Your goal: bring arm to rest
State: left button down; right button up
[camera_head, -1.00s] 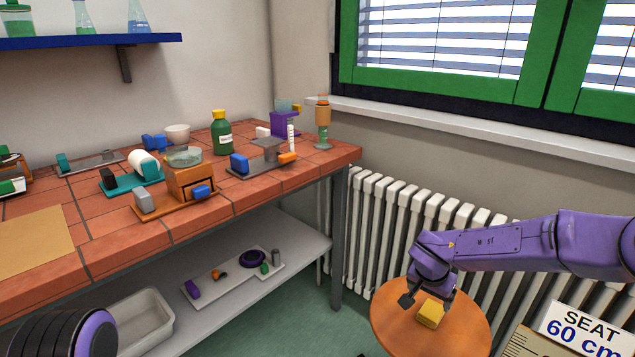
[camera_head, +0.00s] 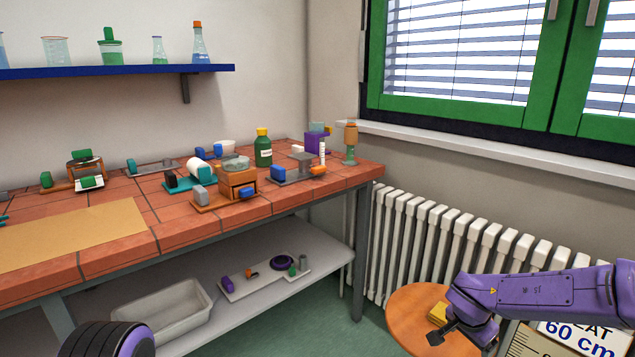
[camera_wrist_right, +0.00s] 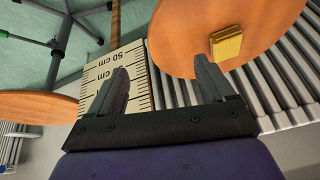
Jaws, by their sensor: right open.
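My right arm reaches in from the right of the head view, with its gripper (camera_head: 436,335) low over the near side of a round wooden stool top (camera_head: 405,305). In the right wrist view the gripper's two dark fingers (camera_wrist_right: 160,68) are apart, with nothing between them. A yellow block (camera_head: 437,313) lies on the stool top, apart from the fingers. It also shows in the right wrist view (camera_wrist_right: 226,44), beyond the right finger. A purple and black part of my left arm shows at the lower left; its gripper is out of view.
A tiled bench (camera_head: 165,235) with lab items stands at the left, above a lower shelf holding a white bin (camera_head: 150,318). A white radiator (camera_head: 430,235) runs behind the stool. A ruler-marked board (camera_wrist_right: 140,90) and a "60 cm" sign (camera_head: 580,340) are close to my right arm.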

jog(key=s+a+f+n+p, duration=0.1)
jog(key=s+f+n+p, duration=0.1)
jog(key=s, duration=1)
jog(key=s+a+f+n+p, duration=0.1)
jog(key=s+f+n+p, duration=0.1)
jog(key=s+f+p, duration=0.2)
jog(key=s+a+f+n+p, duration=0.1)
jog(key=s+f, duration=0.7)
jog(key=s, duration=1.2)
jog(key=shift+a+n+p, duration=0.4)
jog(key=shift+a+p, duration=0.15)
jog(key=shift+p, duration=0.35)
jog(key=shift+f, duration=0.1)
